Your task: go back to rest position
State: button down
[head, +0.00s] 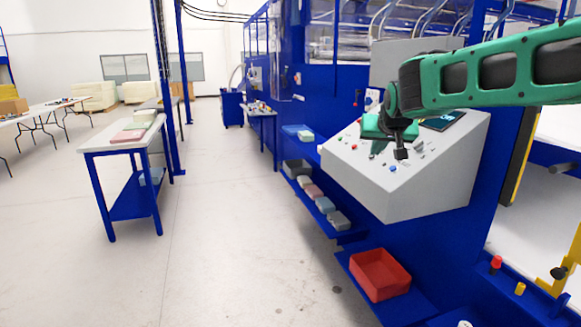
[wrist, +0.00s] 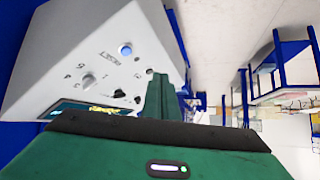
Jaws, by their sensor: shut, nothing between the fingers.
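My gripper (head: 401,154) is at the end of my green arm, which reaches in from the right in the head view. Its dark fingers are shut and empty. They hang in front of the grey sloped control panel (head: 440,185), near its knobs and buttons. In the wrist view my gripper (wrist: 158,78) points past the panel (wrist: 60,55). A lit blue button (wrist: 125,50) and several dark knobs show on it. I cannot tell whether the fingertips touch the panel.
A red bin (head: 380,275) sits on a low blue shelf below the panel. Several foam blocks (head: 314,191) lie on another low shelf. A blue-legged table (head: 92,147) stands at the left. The floor (head: 230,230) between is clear.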

jog(key=s+d+f+m+g+h, duration=0.1)
jog(key=s+d+f+g, duration=0.3)
jog(key=s+d, duration=0.6)
jog(key=s+d+f+m+g, duration=0.15)
jog(key=s+d+f, duration=0.5)
jog(key=s, duration=0.75)
jog(key=s+f+m+g+y, duration=0.1)
jog(key=s+f, duration=0.3)
jog(key=s, duration=0.8)
jog(key=s+f+m+g+y, duration=0.1)
jog(key=s+f+g, duration=0.2)
jog(key=s, duration=1)
notch_tip(320, 180, down, 2)
jog(key=shift+d+f+g, duration=0.1)
jog(key=shift+d+g, duration=0.2)
jog(key=shift+g, duration=0.05)
